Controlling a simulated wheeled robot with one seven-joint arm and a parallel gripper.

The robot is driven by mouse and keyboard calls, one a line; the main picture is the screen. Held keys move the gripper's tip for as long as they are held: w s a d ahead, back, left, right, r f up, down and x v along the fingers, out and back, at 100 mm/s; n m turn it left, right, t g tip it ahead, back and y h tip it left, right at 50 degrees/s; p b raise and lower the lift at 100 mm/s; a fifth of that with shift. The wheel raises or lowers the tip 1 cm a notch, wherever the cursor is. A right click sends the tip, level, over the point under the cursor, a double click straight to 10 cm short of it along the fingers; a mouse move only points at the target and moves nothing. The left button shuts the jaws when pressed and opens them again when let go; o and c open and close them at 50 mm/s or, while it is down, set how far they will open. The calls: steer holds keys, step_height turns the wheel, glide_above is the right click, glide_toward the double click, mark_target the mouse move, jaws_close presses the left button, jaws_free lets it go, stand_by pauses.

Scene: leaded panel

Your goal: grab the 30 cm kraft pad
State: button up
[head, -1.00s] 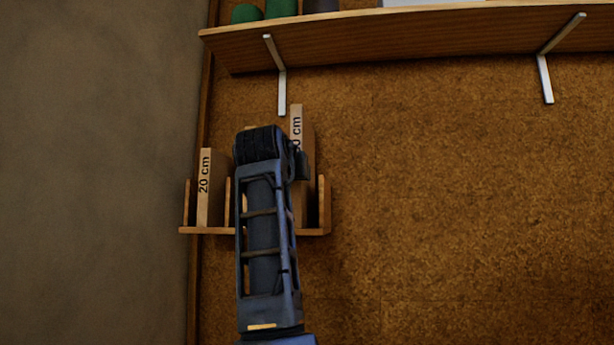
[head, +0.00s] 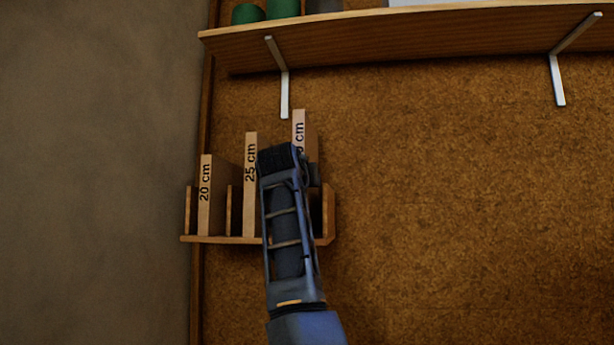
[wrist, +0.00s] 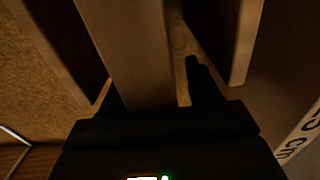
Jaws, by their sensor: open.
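The 30 cm kraft pad (head: 299,128) stands upright in the right part of a wooden rack; my gripper covers its lower part and the label's first digit. My gripper (head: 284,160) is in front of it, its fingertips hidden in the head view. In the wrist view a plain pad face (wrist: 130,45), apparently this pad, rises ahead of the open gripper (wrist: 152,100). One dark finger shows just right of that face; the other is not clear, and I cannot tell whether either touches.
The 25 cm pad (head: 251,175) and 20 cm pad (head: 205,195) stand to the left in the rack (head: 215,239), with a divider (head: 229,211) between them. A bracketed shelf (head: 420,38) hangs above. The cork wall at right is clear.

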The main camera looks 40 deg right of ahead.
steer(key=shift+c, duration=0.3)
jaws_close()
stand_by(0.4)
steer(key=shift+r, duration=0.15)
